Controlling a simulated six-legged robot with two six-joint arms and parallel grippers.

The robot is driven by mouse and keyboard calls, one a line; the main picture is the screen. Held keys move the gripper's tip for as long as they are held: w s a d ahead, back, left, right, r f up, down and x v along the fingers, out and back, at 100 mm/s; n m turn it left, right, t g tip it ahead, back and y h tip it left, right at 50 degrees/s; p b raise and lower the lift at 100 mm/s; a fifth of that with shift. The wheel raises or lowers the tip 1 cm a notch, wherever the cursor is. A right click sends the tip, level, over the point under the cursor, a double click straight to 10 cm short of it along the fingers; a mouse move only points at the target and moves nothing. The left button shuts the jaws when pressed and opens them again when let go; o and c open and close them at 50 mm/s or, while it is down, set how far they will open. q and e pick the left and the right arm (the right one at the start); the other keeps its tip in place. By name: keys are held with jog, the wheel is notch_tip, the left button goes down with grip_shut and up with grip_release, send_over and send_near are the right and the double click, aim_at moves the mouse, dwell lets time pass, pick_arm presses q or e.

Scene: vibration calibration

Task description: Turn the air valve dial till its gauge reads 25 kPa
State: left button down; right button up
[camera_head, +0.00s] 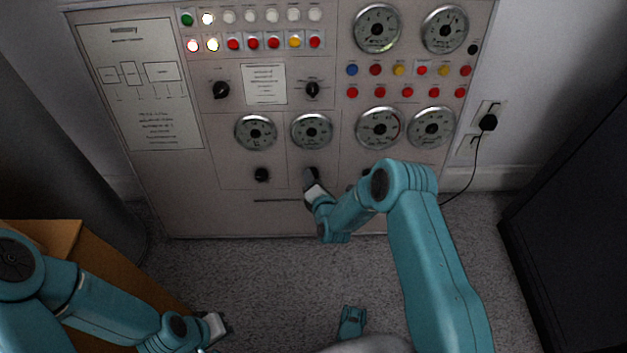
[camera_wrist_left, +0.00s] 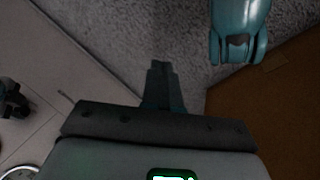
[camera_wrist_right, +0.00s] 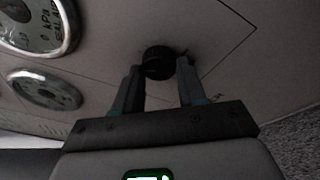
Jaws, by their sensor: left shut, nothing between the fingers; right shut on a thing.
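In the right wrist view the black dial (camera_wrist_right: 158,62) sits between the fingers of my right gripper (camera_wrist_right: 160,72), which is shut on it. In the head view my right gripper (camera_head: 311,176) is at the lower panel, below a round gauge (camera_head: 311,130), and hides most of this dial. A gauge marked kPa (camera_wrist_right: 36,24) shows at the upper left of the right wrist view; its needle reading is too dim to tell. My left gripper (camera_head: 217,326) is low at the left, shut and empty, away from the panel; its fingers (camera_wrist_left: 160,75) are together in its wrist view.
Another black knob (camera_head: 261,174) is left of my right gripper. More gauges (camera_head: 379,128), lit and unlit buttons (camera_head: 232,43) and two upper knobs (camera_head: 221,90) fill the panel. A brown box (camera_head: 50,236) stands near my left arm. A black cabinet (camera_head: 570,200) is at right.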

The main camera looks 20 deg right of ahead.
jog(key=shift+r, duration=0.1)
jog(key=o, duration=1.1)
jog(key=shift+c, duration=0.2)
pick_arm(q)
jog(key=shift+g, duration=0.4)
jog(key=r+p, duration=0.1)
jog(key=p, duration=0.1)
jog(key=s+r+p, duration=0.1)
jog(key=r+p, duration=0.1)
jog(key=d+r+p, duration=0.1)
jog(key=r, duration=0.1)
jog(key=shift+s+r+p, duration=0.2)
jog(key=shift+s+p, duration=0.2)
pick_arm(e)
jog(key=v, duration=1.6)
jog(key=shift+s, duration=0.15)
